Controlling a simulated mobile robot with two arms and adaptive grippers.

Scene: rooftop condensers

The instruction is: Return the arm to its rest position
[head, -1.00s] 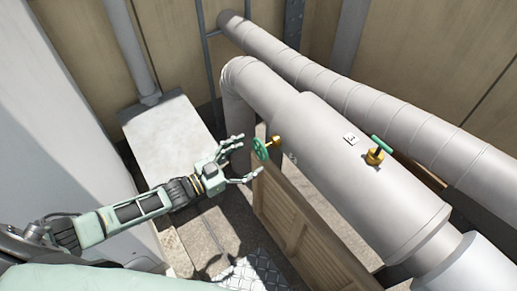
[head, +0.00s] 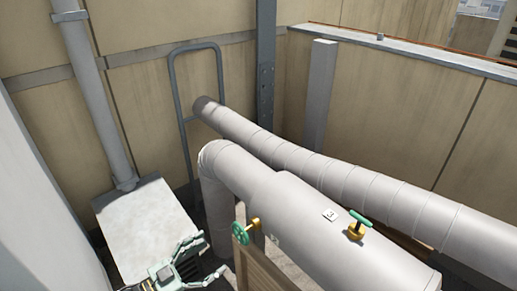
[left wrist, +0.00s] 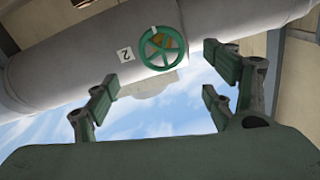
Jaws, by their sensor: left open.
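My left gripper (head: 202,259) is at the bottom of the head view, left of the pipe, with its fingers spread and nothing between them. Most of my left arm is below the picture edge. A green handwheel valve (head: 244,231) with a brass stem is on the near pipe, a little right of the gripper and apart from it. In the left wrist view the green wheel (left wrist: 161,48) shows beyond the open fingers (left wrist: 165,95), beside a tag marked 2 (left wrist: 125,54). My right gripper is not in view.
The thick grey pipe (head: 290,215) carries a second valve with a green lever (head: 358,223) and a tag marked 3 (head: 330,215). A wooden crate-like panel (head: 257,262) stands below it. A pale box (head: 147,225) is at left. Beige walls (head: 140,100) close the back.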

